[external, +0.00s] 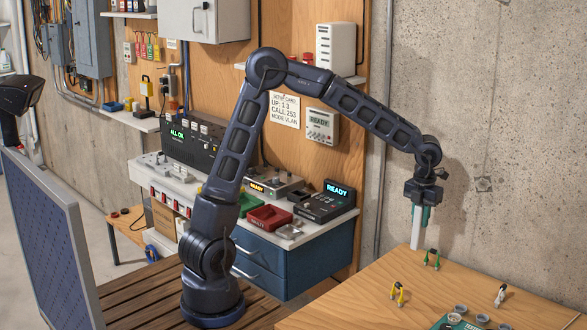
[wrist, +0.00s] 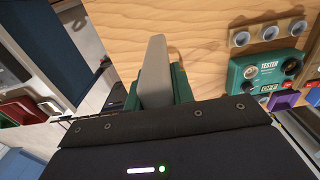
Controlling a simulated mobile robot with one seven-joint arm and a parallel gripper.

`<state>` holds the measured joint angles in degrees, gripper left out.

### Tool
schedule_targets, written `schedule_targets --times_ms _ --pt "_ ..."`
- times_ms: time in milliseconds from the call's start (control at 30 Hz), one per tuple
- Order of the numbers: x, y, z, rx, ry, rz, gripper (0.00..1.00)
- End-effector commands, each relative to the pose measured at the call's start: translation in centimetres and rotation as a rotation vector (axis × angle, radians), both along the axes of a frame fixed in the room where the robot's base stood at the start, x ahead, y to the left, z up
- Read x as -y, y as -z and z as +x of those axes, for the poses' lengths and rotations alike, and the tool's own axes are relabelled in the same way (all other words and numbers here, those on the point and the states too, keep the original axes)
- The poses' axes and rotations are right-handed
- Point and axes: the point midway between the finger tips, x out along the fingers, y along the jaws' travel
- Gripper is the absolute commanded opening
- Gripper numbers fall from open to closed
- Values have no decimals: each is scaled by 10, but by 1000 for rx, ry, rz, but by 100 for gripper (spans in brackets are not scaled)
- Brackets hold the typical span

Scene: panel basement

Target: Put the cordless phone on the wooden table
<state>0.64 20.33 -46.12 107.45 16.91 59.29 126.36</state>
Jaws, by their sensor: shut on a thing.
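A pale grey, slab-like object, apparently the cordless phone (external: 418,230), hangs upright from my gripper (external: 423,212). My gripper's green fingers are shut on it. In the wrist view the phone (wrist: 156,72) stands out between the green fingers (wrist: 158,92). The wooden table (external: 375,295) is at the lower right of the external view, and its top (wrist: 200,50) fills the upper middle of the wrist view. The phone's lower end overlaps the table's far left corner in the external view. I cannot tell whether it touches the tabletop.
A green tester (wrist: 265,72) lies on the table, with grey cups beside it. A blue drawer bench (external: 285,262) is left of the table. The table's left part looks clear.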

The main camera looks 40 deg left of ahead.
Motion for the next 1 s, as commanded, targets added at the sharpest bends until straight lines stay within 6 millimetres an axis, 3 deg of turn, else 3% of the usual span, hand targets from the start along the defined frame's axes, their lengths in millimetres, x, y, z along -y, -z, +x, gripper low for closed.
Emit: schedule_targets --times_ms 300,667,1000 --pt "-1 67 0 -2 -1 1 0" --pt "0 94 1 1 -2 -1 0" --pt "0 130 1 1 -2 -1 0"
